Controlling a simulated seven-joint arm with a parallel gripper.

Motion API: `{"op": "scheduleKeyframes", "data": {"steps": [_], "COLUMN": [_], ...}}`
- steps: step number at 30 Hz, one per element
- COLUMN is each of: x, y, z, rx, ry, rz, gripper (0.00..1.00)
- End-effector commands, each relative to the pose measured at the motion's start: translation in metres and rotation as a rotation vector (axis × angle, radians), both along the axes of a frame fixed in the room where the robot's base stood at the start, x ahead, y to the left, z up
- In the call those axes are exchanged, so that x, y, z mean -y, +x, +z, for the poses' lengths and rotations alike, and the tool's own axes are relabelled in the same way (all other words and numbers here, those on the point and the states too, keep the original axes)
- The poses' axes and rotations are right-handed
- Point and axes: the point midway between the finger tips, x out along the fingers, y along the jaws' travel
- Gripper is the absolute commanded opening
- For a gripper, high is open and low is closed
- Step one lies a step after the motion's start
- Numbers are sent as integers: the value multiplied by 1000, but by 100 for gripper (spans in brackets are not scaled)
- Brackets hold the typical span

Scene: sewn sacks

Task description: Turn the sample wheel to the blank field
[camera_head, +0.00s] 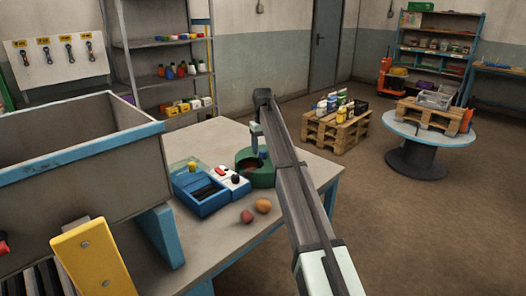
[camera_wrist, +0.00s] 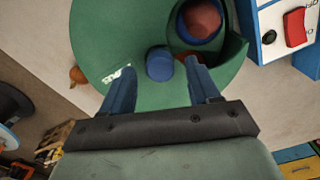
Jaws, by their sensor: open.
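The sample wheel (camera_wrist: 97,40) is a round green disc with white lettering, partly cut off, near its edge. A blue round knob (camera_wrist: 159,64) stands on it. A dark opening beside the knob shows a reddish-brown field (camera_wrist: 201,20); I see no blank field there. In the head view the green wheel (camera_head: 264,180) stands on the table, partly hidden by my arm. My gripper (camera_wrist: 160,72) is open above the wheel, its blue fingers on either side of the knob. I cannot tell whether either finger touches it. The gripper also shows in the head view (camera_head: 256,143).
A blue and white device (camera_head: 205,193) with red and black buttons stands left of the wheel. Two roundish reddish and orange objects (camera_head: 263,206) lie in front. A large grey bin (camera_head: 75,150) fills the left side. Bare table (camera_head: 222,243) lies in front.

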Motion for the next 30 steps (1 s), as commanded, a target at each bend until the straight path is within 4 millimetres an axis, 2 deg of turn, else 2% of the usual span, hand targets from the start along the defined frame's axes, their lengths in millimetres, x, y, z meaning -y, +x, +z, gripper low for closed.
{"op": "scheduleKeyframes", "data": {"steps": [6, 17, 30], "x": [0, 0, 0], "y": [0, 0, 0], "z": [-16, -19, -19], "rx": [0, 0, 0], "ry": [0, 0, 0], "rz": [0, 0, 0], "gripper": [61, 61, 19]}}
